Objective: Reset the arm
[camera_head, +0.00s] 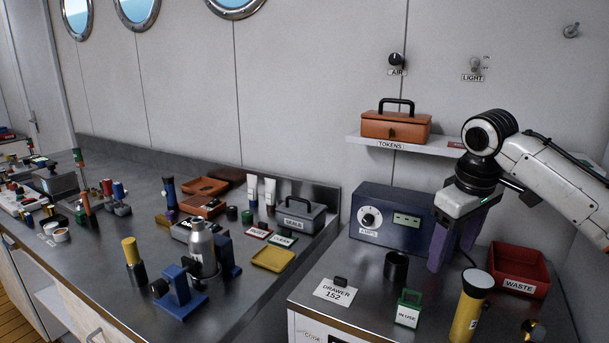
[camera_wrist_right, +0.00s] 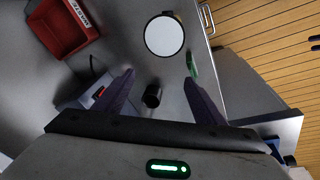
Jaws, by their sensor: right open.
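My right arm (camera_head: 555,172) comes in from the right in the head view. My right gripper (camera_head: 452,245) points down above the right counter, between the dark blue AMPS box and the red waste bin. Its two purple fingers are apart. In the right wrist view the gripper (camera_wrist_right: 155,95) is open, with nothing held between the fingers. A dark cup (camera_wrist_right: 152,96) shows beyond the gap, standing on the counter. The same dark cup (camera_head: 396,268) is left of the gripper in the head view. My left gripper is not in view.
Near the right gripper are the AMPS box (camera_head: 385,222), the red waste bin (camera_head: 520,270), a yellow flashlight (camera_head: 468,308) and a green IN USE tag (camera_head: 408,308). An orange TOKENS box (camera_head: 396,126) sits on the wall shelf. The left counter is crowded with tools and bottles.

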